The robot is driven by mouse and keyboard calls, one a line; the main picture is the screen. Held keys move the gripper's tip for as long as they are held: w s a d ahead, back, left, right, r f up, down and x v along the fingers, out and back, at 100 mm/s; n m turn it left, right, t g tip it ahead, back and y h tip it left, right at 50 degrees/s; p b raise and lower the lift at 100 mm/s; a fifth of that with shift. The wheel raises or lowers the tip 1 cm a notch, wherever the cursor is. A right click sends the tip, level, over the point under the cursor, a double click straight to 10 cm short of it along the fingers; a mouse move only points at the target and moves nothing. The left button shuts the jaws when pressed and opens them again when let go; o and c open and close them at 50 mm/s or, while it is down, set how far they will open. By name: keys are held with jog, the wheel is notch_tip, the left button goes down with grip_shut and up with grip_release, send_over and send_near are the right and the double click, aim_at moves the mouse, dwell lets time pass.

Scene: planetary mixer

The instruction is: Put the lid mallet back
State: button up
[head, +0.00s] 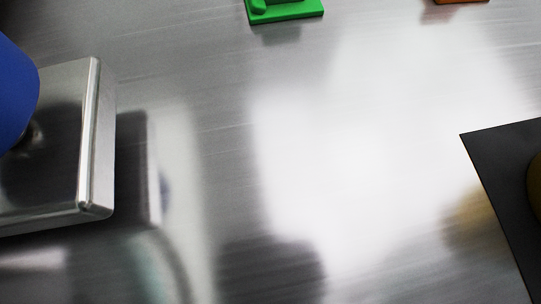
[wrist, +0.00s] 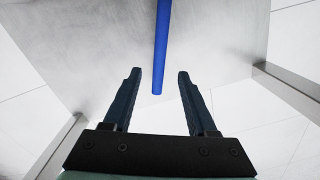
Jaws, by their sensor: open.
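A straight blue rod (wrist: 162,40), which looks like the handle of the lid mallet, runs down from the top of the wrist view. Its lower end shows between the two fingers of my gripper (wrist: 159,72). The fingers are open, with a gap on each side of the rod. I cannot tell how far the rod is from them in depth. No mallet head shows in the wrist view. My gripper does not show in the head view.
A shiny steel surface (head: 200,80) fills the head view. A metal block (head: 60,190) with a rounded blue thing (head: 12,95) is at left. A green piece (head: 287,12), an orange piece (head: 460,1) and a dark mat (head: 500,180) lie around a clear middle.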

jog(key=shift+d+r+p, duration=0.1)
jog(key=shift+r+p, duration=0.5)
jog(key=shift+r, duration=1.25)
jog(key=shift+s, duration=0.15)
